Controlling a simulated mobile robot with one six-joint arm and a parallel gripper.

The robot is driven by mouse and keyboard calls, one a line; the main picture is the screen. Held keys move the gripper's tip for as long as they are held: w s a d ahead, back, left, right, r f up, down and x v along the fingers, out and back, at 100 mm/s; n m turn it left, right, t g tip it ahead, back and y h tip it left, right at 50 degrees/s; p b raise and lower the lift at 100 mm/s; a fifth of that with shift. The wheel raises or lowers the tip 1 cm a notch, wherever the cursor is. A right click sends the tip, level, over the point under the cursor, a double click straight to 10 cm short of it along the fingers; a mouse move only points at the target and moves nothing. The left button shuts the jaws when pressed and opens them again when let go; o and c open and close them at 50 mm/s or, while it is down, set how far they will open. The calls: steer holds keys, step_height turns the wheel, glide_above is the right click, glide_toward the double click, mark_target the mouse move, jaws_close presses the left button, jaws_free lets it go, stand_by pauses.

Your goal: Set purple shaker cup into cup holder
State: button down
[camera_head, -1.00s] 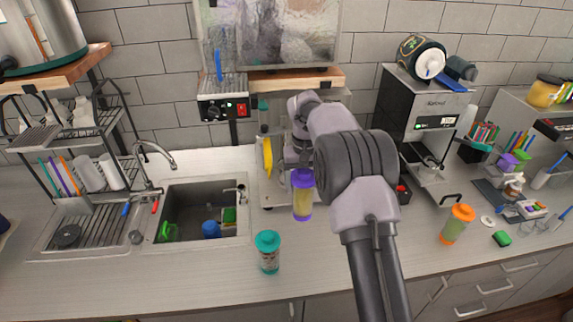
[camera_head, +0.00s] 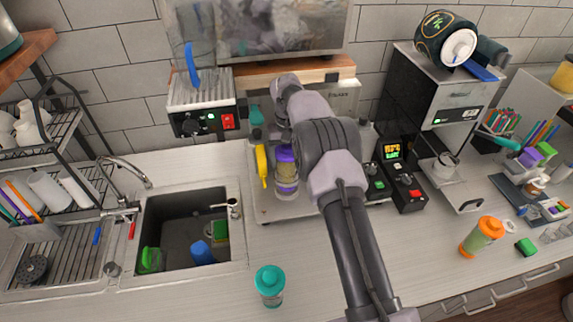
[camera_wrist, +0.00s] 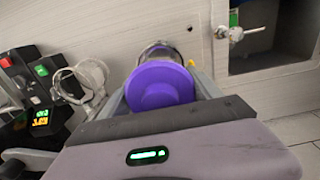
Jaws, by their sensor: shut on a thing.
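The purple-lidded shaker cup (camera_head: 286,172) is upright at the front of the grey machine base in the head view, left of my arm. Its purple lid (camera_wrist: 160,86) fills the middle of the wrist view. My gripper (camera_wrist: 162,92) is shut on the cup, with a finger on each side below the lid. A clear ring-shaped holder (camera_wrist: 88,80) shows to the left of the cup in the wrist view. A clear rim (camera_wrist: 160,52) shows just beyond the lid. I cannot tell whether the cup's bottom sits inside a holder; my arm hides part of the machine.
A control box (camera_head: 405,188) with a red button stands right of my arm. A yellow object (camera_head: 262,165) is just left of the cup. A teal-lidded cup (camera_head: 270,285) and an orange-lidded cup (camera_head: 482,237) stand on the counter. The sink (camera_head: 180,225) is left.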

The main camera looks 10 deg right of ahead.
steer(key=shift+w+f, duration=0.15)
steer(key=shift+f, duration=0.95)
steer(key=shift+f, duration=0.35)
steer(key=shift+c, duration=0.6)
jaws_free()
step_height(320, 180, up, 13)
steer(key=shift+f+p, duration=0.15)
steer(key=shift+p, duration=0.15)
